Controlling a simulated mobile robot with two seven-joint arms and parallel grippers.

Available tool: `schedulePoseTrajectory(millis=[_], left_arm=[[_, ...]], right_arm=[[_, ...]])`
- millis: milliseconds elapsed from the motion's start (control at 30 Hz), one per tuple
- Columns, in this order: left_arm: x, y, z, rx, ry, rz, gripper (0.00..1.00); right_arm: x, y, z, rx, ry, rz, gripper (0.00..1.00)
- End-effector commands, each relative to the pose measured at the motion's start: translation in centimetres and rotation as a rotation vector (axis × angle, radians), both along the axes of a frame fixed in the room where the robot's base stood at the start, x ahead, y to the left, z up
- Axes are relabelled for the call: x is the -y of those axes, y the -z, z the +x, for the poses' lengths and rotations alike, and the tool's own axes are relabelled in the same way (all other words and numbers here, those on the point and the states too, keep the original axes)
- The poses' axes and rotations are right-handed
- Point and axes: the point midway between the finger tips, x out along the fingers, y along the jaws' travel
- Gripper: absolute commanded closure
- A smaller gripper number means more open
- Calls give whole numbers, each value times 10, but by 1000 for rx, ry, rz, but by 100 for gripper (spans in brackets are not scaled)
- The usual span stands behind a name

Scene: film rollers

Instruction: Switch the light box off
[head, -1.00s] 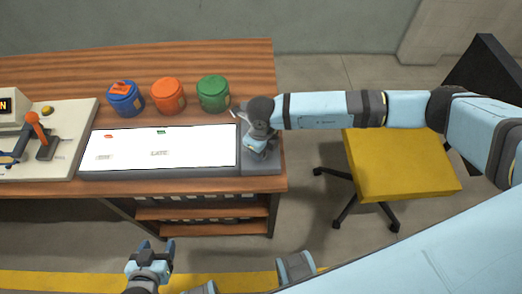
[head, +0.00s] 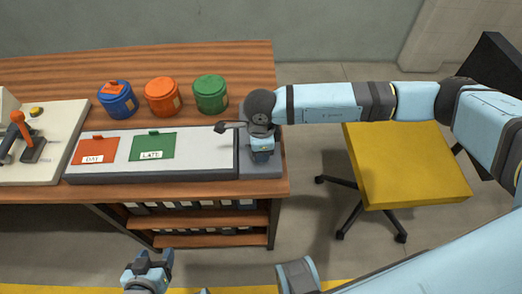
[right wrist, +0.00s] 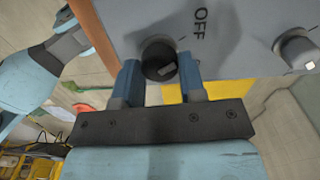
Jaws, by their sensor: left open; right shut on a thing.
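The light box (head: 205,155) lies on the wooden bench, and its panel is plain grey and unlit. My right gripper (head: 262,155) is over the grey control end at the box's right side. In the right wrist view, its fingers (right wrist: 160,78) are shut on a dark round knob (right wrist: 155,54), one finger on each side. The word OFF (right wrist: 200,22) is printed near the knob. The knob is hidden by the gripper in the head view. My left gripper (head: 152,260) is open and empty in front of the bench.
A yellow chair (head: 405,165) stands right of the bench (head: 240,65).

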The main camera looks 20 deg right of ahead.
Motion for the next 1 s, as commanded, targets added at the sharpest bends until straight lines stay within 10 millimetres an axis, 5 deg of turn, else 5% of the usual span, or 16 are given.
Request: schedulePoseTrajectory(millis=[533, 567, 667, 1000], left_arm=[[-4, 1, -1, 7, 16, 17, 38], [-4, 1, -1, 6, 15, 16, 38], [-3, 2, -2, 4, 15, 16, 38], [0, 2, -1, 2, 6, 4, 38]], right_arm=[[0, -1, 0, 1, -27, 1, 86], [0, -1, 0, 1, -27, 1, 58], [0, 0, 0, 1, -26, 1, 37], [0, -4, 1, 1, -26, 1, 37]])
